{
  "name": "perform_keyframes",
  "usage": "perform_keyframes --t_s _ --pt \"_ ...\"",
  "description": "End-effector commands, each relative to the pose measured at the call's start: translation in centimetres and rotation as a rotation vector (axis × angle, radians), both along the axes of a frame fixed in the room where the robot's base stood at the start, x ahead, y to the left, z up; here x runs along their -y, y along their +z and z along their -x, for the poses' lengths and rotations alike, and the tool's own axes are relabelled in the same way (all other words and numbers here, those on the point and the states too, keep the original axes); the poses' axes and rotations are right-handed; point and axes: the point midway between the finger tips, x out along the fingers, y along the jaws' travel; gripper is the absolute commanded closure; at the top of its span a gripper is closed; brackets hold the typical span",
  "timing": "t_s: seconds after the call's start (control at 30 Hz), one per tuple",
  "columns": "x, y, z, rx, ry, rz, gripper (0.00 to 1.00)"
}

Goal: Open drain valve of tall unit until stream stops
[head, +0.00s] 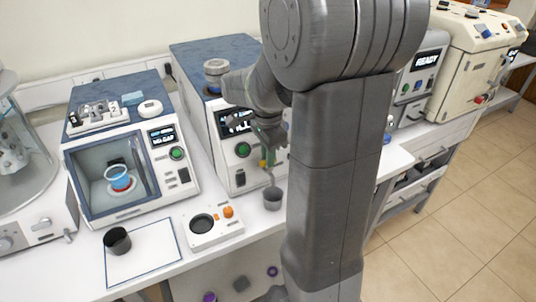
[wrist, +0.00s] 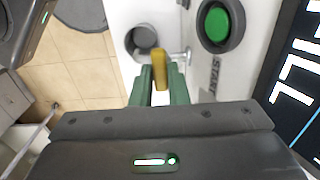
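The tall unit (head: 205,62) has a blue top, a dark display and a green button (head: 242,149); my arm hides part of its front. Its drain valve has a yellow handle (wrist: 160,68), low on the front panel. My gripper (wrist: 160,84) has its green fingers on both sides of this handle and looks shut on it. In the head view my gripper (head: 267,150) is small at the unit's front. A grey cup (head: 273,199) stands below the valve and also shows in the wrist view (wrist: 143,40). A thin grey line shows above the cup; I cannot tell whether liquid flows.
A chamber unit (head: 131,190) holding a blue-and-red cup stands at left. A small white device (head: 212,222) with an orange knob and a dark cup (head: 117,240) on a white mat (head: 150,262) are in front. More machines (head: 478,60) stand at right, beside open tiled floor (head: 470,190).

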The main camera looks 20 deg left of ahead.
Motion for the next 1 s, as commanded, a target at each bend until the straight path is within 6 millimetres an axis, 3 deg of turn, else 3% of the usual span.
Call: perform_keyframes --t_s 0.47,1.0 --pt "0.0 0.06 -0.01 0.0 0.078 0.0 1.0" --pt "-0.02 0.09 -0.01 0.0 0.536 0.0 1.0"
